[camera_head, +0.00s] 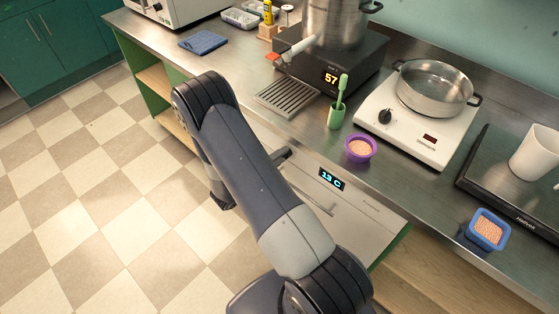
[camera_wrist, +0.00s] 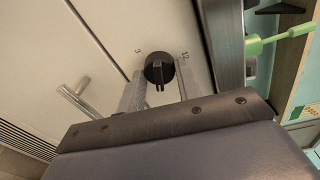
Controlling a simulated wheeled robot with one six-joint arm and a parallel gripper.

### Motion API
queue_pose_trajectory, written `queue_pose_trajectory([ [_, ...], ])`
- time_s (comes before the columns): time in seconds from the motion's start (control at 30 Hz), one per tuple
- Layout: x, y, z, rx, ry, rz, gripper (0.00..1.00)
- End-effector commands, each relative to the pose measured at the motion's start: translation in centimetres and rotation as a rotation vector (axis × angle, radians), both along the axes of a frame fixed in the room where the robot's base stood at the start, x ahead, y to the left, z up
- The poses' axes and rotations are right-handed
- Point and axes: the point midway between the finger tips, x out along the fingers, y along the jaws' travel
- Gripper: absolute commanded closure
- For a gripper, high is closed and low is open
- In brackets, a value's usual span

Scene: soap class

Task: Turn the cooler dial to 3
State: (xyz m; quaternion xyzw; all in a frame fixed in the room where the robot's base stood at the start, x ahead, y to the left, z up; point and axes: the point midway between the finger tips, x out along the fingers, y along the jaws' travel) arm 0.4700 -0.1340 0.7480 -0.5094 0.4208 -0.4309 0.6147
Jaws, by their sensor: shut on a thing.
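The cooler (camera_head: 360,200) is a white-fronted unit under the steel counter, and its display (camera_head: 331,179) reads 13 C. In the wrist view its black round dial (camera_wrist: 158,68) sits on the pale front panel. A mark like 3 is at the dial's upper left and 12 at its upper right. My gripper (camera_wrist: 160,84) has one metal finger on each side of the dial and is shut on it. I cannot tell exactly where the dial points. In the head view my arm hides the dial and the gripper's fingertips.
A bar handle (camera_wrist: 78,100) stands out from the panel left of the dial. The steel counter above holds a hotplate (camera_head: 415,125) with a pot (camera_head: 434,88), a purple bowl (camera_head: 360,148), a green cup (camera_head: 336,117) and a blue dish (camera_head: 487,229). The checkered floor (camera_head: 90,190) at left is clear.

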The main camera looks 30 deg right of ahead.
Motion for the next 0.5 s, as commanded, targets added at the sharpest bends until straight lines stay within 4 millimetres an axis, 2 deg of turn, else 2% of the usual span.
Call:
queue_pose_trajectory([
  [0.5, -0.20, -0.04, -0.55, 0.170, -0.458, 0.000, 0.90],
])
